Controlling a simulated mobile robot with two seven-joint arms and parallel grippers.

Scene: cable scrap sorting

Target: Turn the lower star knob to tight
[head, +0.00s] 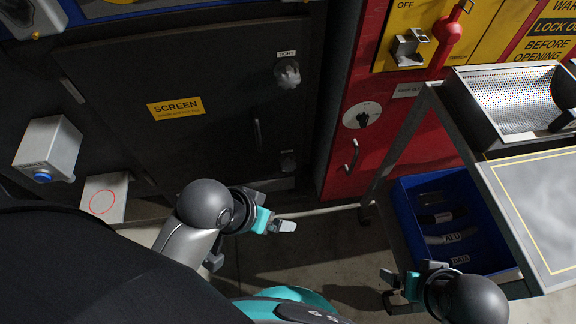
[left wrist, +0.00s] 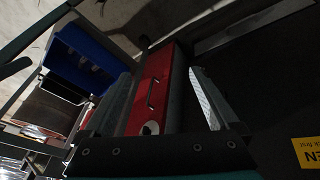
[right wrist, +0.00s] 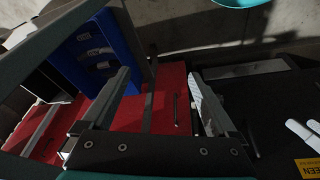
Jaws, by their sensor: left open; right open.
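The dark screen door (head: 190,110) fills the left and middle of the head view. A grey upper star knob (head: 287,73) sits at its top right under a TIGHT label. The lower star knob (head: 288,164) is small and dim near the door's bottom right; its setting cannot be read. My left gripper (head: 276,226) is below the lower knob in the picture, apart from it, open and empty. My right gripper (head: 389,284) is farther right and lower, by the cart, also open and empty. Neither wrist view clearly shows a star knob.
A red cabinet (head: 345,150) with a dial and handle stands right of the door. A cart (head: 530,200) with a blue bin (head: 403,200) on its lower level stands at right. A grey box with a blue button (head: 48,148) juts out at left. Floor shows between door and cart.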

